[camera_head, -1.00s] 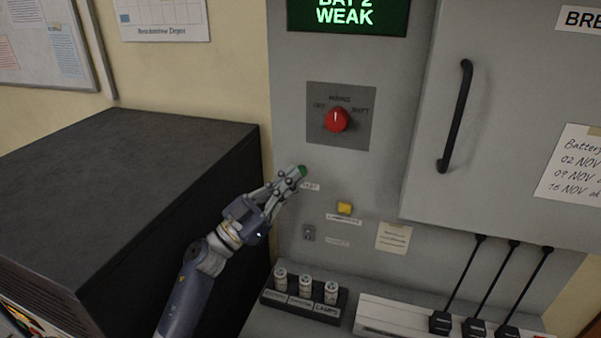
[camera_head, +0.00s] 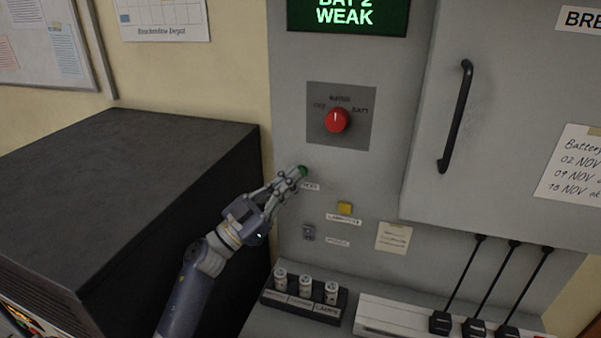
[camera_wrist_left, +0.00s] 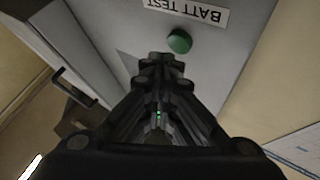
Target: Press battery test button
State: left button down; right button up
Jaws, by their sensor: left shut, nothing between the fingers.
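The round green battery test button (camera_head: 303,171) is on the grey panel, partly hidden by my left gripper in the head view. In the left wrist view the whole green button (camera_wrist_left: 180,41) shows beside a "BATT TEST" label (camera_wrist_left: 187,10). My left gripper (camera_head: 294,175) is shut and empty, its fingertips just left of the button. In the wrist view its fingertips (camera_wrist_left: 160,60) appear below and slightly left of the button; I cannot tell whether they touch. My right gripper is not in view.
A red knob (camera_head: 337,120) is above the button, under a green display (camera_head: 347,15) reading "BAT 2 WEAK". A yellow button (camera_head: 344,208) and a small grey switch (camera_head: 309,233) are below. A dark cabinet (camera_head: 130,190) stands left, and a handled door (camera_head: 510,130) is right.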

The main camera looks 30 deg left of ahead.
pick_arm(q)
jog(key=shift+w, duration=0.15)
jog(key=shift+w+a, duration=0.1)
jog(key=shift+w, duration=0.2)
dwell(0.5)
jog(key=shift+w+a, duration=0.15)
jog(key=shift+w, duration=0.2)
jog(key=shift+p, duration=0.35)
jog(key=shift+s+d+p, duration=0.25)
jog(key=shift+s+p, duration=0.1)
jog(key=shift+s, duration=0.45)
